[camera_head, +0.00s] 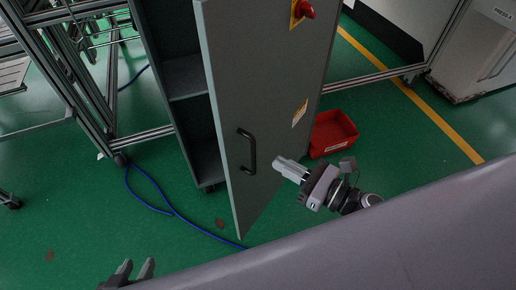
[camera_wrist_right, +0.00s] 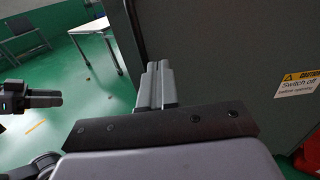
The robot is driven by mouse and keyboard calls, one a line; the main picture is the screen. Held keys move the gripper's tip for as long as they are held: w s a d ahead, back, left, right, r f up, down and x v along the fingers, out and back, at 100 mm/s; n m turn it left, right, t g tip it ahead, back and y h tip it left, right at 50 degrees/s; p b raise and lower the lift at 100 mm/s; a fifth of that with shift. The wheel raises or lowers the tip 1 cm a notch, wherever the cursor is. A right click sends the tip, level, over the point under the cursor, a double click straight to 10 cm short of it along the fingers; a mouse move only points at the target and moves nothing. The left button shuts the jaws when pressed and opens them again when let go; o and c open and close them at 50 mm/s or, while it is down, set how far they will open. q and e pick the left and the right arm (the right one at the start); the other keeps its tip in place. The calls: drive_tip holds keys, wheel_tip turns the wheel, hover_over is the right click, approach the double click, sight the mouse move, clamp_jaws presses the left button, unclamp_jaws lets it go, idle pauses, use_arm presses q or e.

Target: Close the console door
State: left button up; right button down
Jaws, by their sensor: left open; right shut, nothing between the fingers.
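The console door (camera_head: 245,85) is a tall grey panel that stands open in the head view, with the cabinet's shelved interior (camera_head: 186,78) showing to its left. A black handle (camera_head: 250,152) is on the door's visible face. My right gripper (camera_head: 277,162) is shut and empty, a little right of the handle and in front of the door face; I cannot tell whether it touches. In the right wrist view its fingers (camera_wrist_right: 157,85) are together, with the grey door (camera_wrist_right: 220,60) beside them. My left gripper (camera_head: 128,270) is open and empty at the lower left, away from the door.
A red bin (camera_head: 333,133) sits on the floor right of the door. A red switch (camera_head: 304,9) is high on the door. A blue cable (camera_head: 165,208) lies on the green floor. An aluminium frame (camera_head: 85,90) stands at the left. A large grey surface (camera_head: 370,240) fills the lower right.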

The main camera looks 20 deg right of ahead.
sight(247, 146)
drive_tip(key=x, duration=0.6)
drive_tip(key=shift+w+a+p, duration=0.1)
drive_tip(key=shift+p, duration=0.25)
drive_tip(key=shift+w+a, duration=0.3)
drive_tip(key=shift+w, duration=0.15)
use_arm(q)
drive_tip(key=shift+r, duration=0.45)
